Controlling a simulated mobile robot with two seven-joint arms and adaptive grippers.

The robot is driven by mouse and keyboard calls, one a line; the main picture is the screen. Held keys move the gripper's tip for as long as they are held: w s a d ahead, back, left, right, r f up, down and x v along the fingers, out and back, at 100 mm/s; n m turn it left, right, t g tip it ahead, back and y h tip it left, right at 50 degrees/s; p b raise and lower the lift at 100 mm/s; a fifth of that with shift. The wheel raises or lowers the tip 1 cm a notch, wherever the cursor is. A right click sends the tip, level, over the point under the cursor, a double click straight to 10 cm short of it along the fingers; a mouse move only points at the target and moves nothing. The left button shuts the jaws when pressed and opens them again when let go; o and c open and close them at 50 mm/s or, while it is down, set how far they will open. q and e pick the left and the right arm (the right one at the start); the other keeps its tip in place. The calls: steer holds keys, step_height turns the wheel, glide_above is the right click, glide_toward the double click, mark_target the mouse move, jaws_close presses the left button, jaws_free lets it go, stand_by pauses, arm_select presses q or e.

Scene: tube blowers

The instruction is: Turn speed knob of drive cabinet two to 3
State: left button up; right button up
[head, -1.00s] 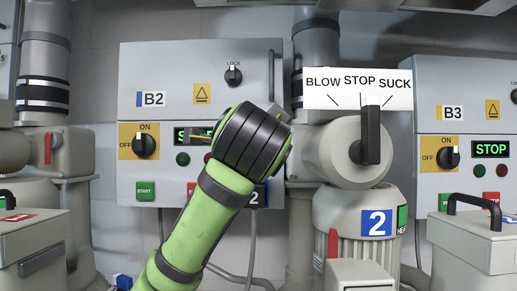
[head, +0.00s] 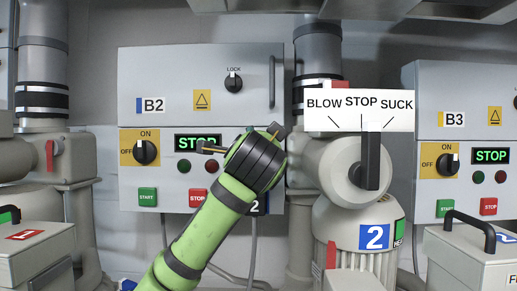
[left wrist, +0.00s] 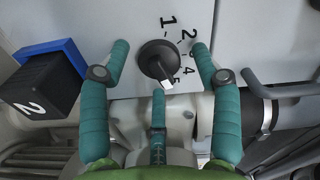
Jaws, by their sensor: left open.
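The drive cabinet B2 (head: 222,60) is grey, with a lit green STOP display, and stands behind my left arm in the head view. Its speed knob (left wrist: 155,60) is black with a white pointer end and shows in the left wrist view, beside a scale from 1 to 5. The pointer is turned toward the bottom right, near the 5. My left gripper (head: 243,143) has teal fingers and is open. In the left wrist view the fingers (left wrist: 160,48) spread around the knob; I cannot tell whether they touch it. In the head view my arm hides the knob. My right gripper is not in view.
Blower 2's valve lever (head: 370,160) and BLOW STOP SUCK sign (head: 360,119) stand close to the right of my gripper. An ON/OFF switch (head: 146,152), start button (head: 147,197) and stop button (head: 198,198) sit left of it. Cabinet B3 (head: 450,90) is farther right.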

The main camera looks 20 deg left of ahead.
arm_select(q)
steer(key=c, duration=1.1)
steer(key=shift+s, duration=0.1)
steer(key=shift+c, duration=0.2)
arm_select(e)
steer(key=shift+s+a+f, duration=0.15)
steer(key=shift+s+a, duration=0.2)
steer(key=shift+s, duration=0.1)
